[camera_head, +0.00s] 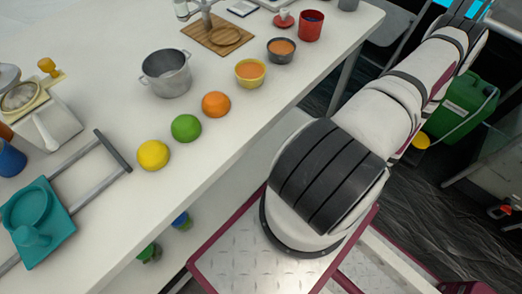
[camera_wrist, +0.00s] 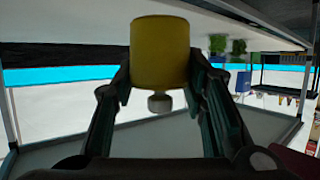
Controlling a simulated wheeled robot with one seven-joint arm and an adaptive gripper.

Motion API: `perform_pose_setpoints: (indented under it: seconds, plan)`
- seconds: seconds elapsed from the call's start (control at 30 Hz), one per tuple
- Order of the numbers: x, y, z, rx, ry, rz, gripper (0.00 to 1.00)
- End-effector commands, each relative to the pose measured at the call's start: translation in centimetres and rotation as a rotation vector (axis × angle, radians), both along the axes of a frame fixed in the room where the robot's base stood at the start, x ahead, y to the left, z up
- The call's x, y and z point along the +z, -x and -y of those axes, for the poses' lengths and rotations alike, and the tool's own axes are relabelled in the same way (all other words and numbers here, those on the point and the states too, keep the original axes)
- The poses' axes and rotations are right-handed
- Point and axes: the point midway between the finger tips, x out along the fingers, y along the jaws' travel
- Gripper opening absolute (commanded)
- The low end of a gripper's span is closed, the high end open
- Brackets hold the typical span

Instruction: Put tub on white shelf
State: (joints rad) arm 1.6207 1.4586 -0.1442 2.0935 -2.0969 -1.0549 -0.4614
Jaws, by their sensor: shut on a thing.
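In the wrist view, my gripper (camera_wrist: 158,72) is shut on a yellow tub (camera_wrist: 160,42), a smooth, roughly cylindrical thing held between the two dark fingers. A small pale round thing (camera_wrist: 159,103) shows just below the tub; I cannot tell whether it is part of it. In the wrist view a pale flat surface (camera_wrist: 60,105) lies behind the fingers, likely the white shelf.
The white table (camera_head: 95,85) holds a pot (camera_head: 166,73), bowls, fruit and a teal thing (camera_head: 38,215). Small green (camera_head: 149,252) and blue (camera_head: 180,219) things sit below its edge. A green canister (camera_head: 462,105) stands on the floor. Plants (camera_wrist: 217,43) show at right in the wrist view.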

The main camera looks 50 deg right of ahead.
Motion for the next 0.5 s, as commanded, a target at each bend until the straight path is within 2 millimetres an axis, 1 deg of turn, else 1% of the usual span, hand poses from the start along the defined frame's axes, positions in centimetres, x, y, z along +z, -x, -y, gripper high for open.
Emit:
perform_pose_setpoints:
  seconds: [0.4,0.5]
  plan:
    - [-1.0,-9.7,1.5,0.002,0.002,0.005,0.04]
    - [-1.2,-11.7,1.8,0.002,0.001,0.004,0.04]
